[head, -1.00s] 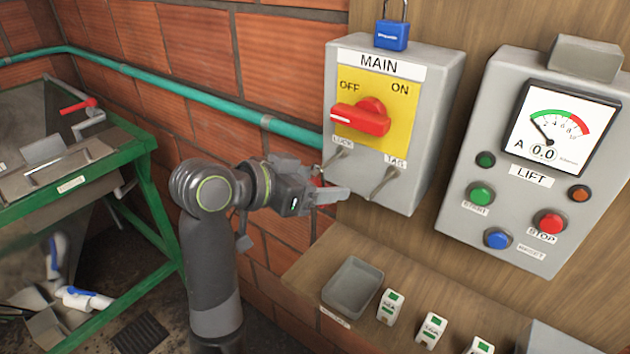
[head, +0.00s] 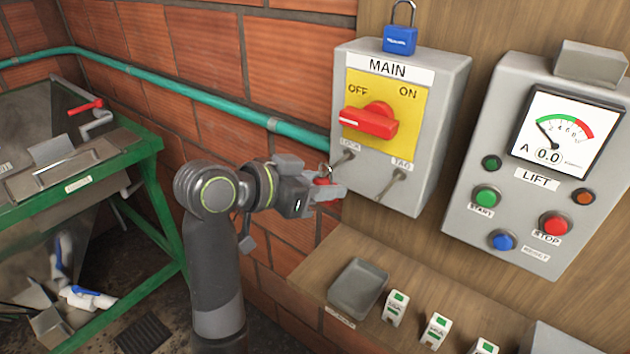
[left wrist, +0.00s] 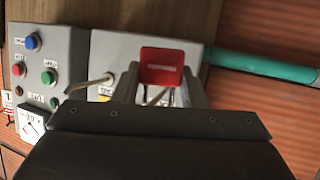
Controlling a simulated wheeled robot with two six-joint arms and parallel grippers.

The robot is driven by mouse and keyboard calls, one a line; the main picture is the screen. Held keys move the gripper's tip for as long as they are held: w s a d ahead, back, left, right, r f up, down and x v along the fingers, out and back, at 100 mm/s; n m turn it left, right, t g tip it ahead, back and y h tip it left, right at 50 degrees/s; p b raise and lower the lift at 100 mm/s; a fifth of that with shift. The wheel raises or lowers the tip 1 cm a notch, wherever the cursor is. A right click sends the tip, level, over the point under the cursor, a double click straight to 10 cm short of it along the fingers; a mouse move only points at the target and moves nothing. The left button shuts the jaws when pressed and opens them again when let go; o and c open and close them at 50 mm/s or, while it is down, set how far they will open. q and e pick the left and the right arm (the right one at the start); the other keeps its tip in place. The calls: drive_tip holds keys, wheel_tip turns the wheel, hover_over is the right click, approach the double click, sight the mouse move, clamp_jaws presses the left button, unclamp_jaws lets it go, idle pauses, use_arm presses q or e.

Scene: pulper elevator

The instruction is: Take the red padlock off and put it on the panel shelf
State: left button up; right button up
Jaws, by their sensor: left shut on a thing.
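My left gripper (head: 328,190) is shut on the red padlock (head: 322,181), just left of the lower left corner of the grey MAIN box (head: 447,95). In the left wrist view the padlock's red body (left wrist: 162,66) sits between the fingers, with its pale shackle below it. In the head view the shackle is close to the LOCK hook (head: 341,161); I cannot tell whether they touch. The wooden panel shelf (head: 328,262) is below the box. My right gripper is not in view.
A grey tray (head: 357,288) and several small green-and-white tags (head: 395,308) stand on the shelf. A blue padlock (head: 400,40) is on top of the MAIN box. The shelf's left end is bare.

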use_arm(q)
drive_tip(key=shift+r+p, duration=0.6)
drive_tip(key=shift+r, duration=0.25)
drive_tip(key=s+a+p, duration=1)
drive_tip(key=s, duration=0.4)
drive_tip(key=shift+s+a+f+p, duration=0.2)
drive_tip(key=shift+s+a+p, duration=0.15)
drive_tip(key=shift+s+a, duration=0.05)
